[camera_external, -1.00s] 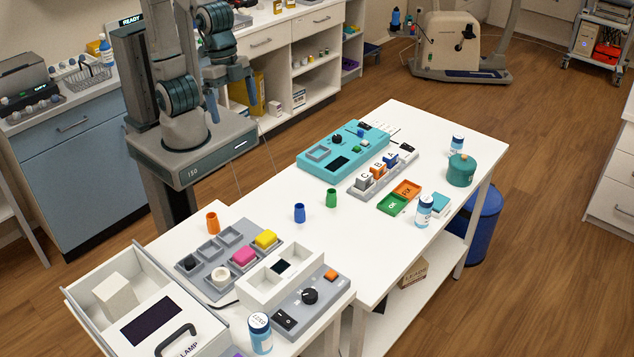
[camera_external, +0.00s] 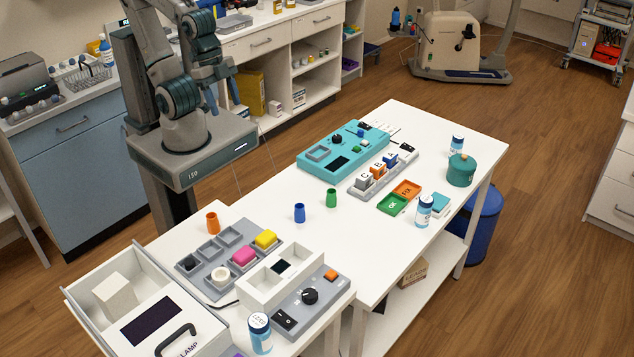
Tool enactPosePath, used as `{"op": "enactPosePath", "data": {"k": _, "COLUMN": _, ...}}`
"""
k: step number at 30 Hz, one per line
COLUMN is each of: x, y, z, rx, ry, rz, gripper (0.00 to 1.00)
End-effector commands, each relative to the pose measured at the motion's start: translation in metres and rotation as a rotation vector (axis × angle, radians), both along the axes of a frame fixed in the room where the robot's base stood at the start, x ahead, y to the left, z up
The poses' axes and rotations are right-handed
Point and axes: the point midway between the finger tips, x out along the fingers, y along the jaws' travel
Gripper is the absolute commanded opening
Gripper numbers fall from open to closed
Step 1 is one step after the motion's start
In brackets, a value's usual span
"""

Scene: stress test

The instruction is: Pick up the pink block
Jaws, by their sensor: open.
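The pink block (camera_external: 243,257) sits in a compartment of a grey tray (camera_external: 212,283) on the near part of the white table. A yellow block (camera_external: 265,239) sits in the compartment to its upper right, and a white round piece (camera_external: 221,276) is to its lower left. My gripper (camera_external: 211,108) hangs at the end of the folded arm, beside my arm's base, with its blue fingers pointing down. It is open and empty, high and well behind the pink block.
Orange (camera_external: 212,222), blue (camera_external: 299,212) and green (camera_external: 331,197) cups stand behind and right of the tray. A white box (camera_external: 279,275) and a grey knob panel (camera_external: 310,304) lie close on its right. An open white case (camera_external: 150,310) stands at the near left.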

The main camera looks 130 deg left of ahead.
Motion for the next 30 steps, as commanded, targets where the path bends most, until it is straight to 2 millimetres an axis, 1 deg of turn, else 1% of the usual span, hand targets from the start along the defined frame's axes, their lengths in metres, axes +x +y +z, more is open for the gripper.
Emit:
{"op": "enactPosePath", "data": {"k": 4, "x": 0.004, "y": -0.001, "z": 0.0, "rx": 0.002, "ry": 0.004, "rz": -0.019, "gripper": 0.58}}
{"op": "enactPosePath", "data": {"k": 8, "x": 0.023, "y": -0.008, "z": 0.002, "rx": 0.015, "ry": 0.029, "rz": -0.121, "gripper": 0.58}}
{"op": "enactPosePath", "data": {"k": 11, "x": 0.049, "y": -0.018, "z": 0.003, "rx": 0.035, "ry": 0.059, "rz": -0.26, "gripper": 0.58}}
{"op": "enactPosePath", "data": {"k": 15, "x": 0.091, "y": -0.037, "z": 0.001, "rx": 0.068, "ry": 0.099, "rz": -0.481, "gripper": 0.58}}
{"op": "enactPosePath", "data": {"k": 20, "x": 0.138, "y": -0.064, "z": -0.008, "rx": 0.11, "ry": 0.142, "rz": -0.732, "gripper": 0.58}}
{"op": "enactPosePath", "data": {"k": 24, "x": 0.176, "y": -0.094, "z": -0.025, "rx": 0.149, "ry": 0.178, "rz": -0.954, "gripper": 0.58}}
{"op": "enactPosePath", "data": {"k": 26, "x": 0.192, "y": -0.108, "z": -0.034, "rx": 0.166, "ry": 0.192, "rz": -1.05, "gripper": 0.58}}
{"op": "enactPosePath", "data": {"k": 30, "x": 0.223, "y": -0.142, "z": -0.056, "rx": 0.209, "ry": 0.223, "rz": -1.269, "gripper": 0.58}}
